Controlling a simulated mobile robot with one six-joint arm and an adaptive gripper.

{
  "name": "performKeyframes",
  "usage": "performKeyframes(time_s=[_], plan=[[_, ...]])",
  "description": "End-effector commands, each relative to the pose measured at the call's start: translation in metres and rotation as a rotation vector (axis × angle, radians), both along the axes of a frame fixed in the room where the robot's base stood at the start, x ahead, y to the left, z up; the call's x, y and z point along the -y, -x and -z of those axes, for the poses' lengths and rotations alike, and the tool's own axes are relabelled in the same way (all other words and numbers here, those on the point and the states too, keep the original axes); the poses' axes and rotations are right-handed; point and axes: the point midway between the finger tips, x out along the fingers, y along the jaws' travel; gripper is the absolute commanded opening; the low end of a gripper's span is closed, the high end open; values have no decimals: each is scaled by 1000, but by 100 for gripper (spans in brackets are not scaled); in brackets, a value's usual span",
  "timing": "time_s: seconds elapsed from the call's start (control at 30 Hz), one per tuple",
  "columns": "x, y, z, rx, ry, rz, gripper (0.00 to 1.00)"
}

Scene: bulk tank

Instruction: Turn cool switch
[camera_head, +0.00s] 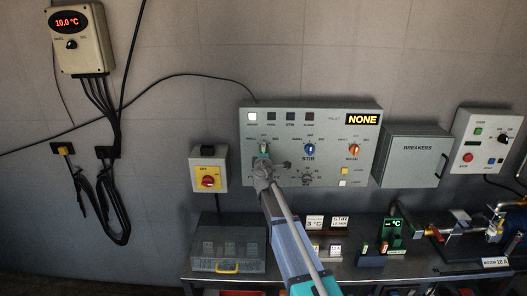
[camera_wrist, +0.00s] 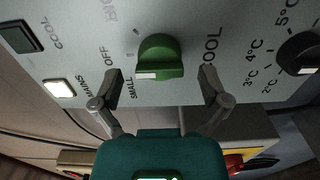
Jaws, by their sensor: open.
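The cool switch is a green knob (camera_wrist: 160,57) on the grey control panel, beside the word COOL. It also shows as a small green knob (camera_head: 263,148) at the panel's left in the head view, partly hidden by my arm. In the wrist view a white mark sits at the knob's lower left, near the word SMALL; OFF is printed farther left. My gripper (camera_wrist: 160,76) is open, with one finger on each side of the knob and a gap on both sides. I cannot tell how far the fingertips are from the panel face.
The panel (camera_head: 325,120) also carries a blue STIR knob (camera_head: 309,149), an orange knob (camera_head: 354,149) and a black knob (camera_head: 307,180). A red-and-yellow switch box (camera_head: 208,170) is to the left. A breakers box (camera_head: 412,157) is to the right. A bench with a clear-lidded box (camera_head: 228,243) lies below.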

Motion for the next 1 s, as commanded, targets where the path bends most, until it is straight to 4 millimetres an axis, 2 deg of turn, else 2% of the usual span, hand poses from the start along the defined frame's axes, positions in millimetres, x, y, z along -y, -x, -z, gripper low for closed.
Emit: performKeyframes(time_s=[0.03,0.2,0.6,0.67,1.0], plan=[[0,-8,0,0,0,0,95],[0,-19,0,0,0,-1,95],[0,-22,0,0,0,-1,95],[0,-22,0,0,0,-1,86],[0,-22,0,0,0,0,22]])
